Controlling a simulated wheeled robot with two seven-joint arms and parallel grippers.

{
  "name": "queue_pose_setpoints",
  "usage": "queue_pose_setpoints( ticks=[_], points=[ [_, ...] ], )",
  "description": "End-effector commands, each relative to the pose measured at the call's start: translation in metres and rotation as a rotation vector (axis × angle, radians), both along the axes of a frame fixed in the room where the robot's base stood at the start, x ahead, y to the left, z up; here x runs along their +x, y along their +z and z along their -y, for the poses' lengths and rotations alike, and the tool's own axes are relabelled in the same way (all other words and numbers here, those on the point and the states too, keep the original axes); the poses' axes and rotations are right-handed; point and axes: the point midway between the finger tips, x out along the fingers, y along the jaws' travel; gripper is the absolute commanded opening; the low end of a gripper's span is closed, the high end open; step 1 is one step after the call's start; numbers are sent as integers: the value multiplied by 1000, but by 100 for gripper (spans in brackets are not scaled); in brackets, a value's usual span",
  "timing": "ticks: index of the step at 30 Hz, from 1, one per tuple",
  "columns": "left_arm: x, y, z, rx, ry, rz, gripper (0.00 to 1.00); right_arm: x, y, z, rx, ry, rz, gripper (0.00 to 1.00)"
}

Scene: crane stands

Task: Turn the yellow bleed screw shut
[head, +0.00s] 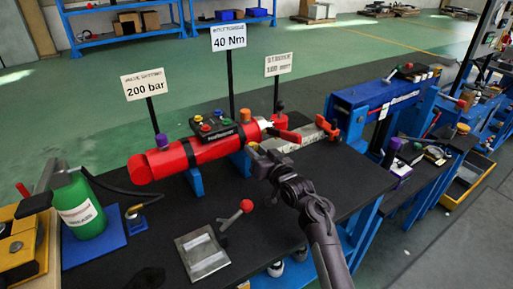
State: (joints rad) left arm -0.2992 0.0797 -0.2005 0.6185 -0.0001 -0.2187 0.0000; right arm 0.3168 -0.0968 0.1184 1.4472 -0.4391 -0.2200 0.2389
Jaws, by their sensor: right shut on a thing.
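A red hydraulic cylinder (190,156) lies on blue supports on the black bench. My right gripper (262,158) is at the near side of the cylinder's right part, with its arm coming up from the lower right. It is shut at a small yellow part (254,146), which appears to be the yellow bleed screw. The jaws hide most of it, so its turn angle cannot be told. My left gripper is not in view.
A green bottle (80,208) stands on a blue mat at left. A metal plate (201,254) and a red-knobbed lever (236,214) are at the front. Signs on posts, including the 200 bar sign (143,84), rise behind the cylinder. The black bench top (150,235) has free room.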

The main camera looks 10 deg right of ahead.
Motion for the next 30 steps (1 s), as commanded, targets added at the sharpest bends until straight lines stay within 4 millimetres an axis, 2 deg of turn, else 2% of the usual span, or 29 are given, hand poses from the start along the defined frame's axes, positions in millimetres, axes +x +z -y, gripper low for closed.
queue_pose_setpoints(
  ticks=[4, 5, 9, 20, 30],
  points=[
    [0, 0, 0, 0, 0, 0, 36, 0, 0, 0, 2, -1, 1, 5],
    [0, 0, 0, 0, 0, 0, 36, 0, 0, 0, 2, -1, 2, 32],
    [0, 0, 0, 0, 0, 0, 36, 0, 0, 0, 1, -1, 2, 50],
    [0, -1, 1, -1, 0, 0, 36, -5, -1, 2, -2, -1, 1, 50],
    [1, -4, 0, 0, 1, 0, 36, -55, -2, 20, -3, -2, 1, 50]
  ],
)
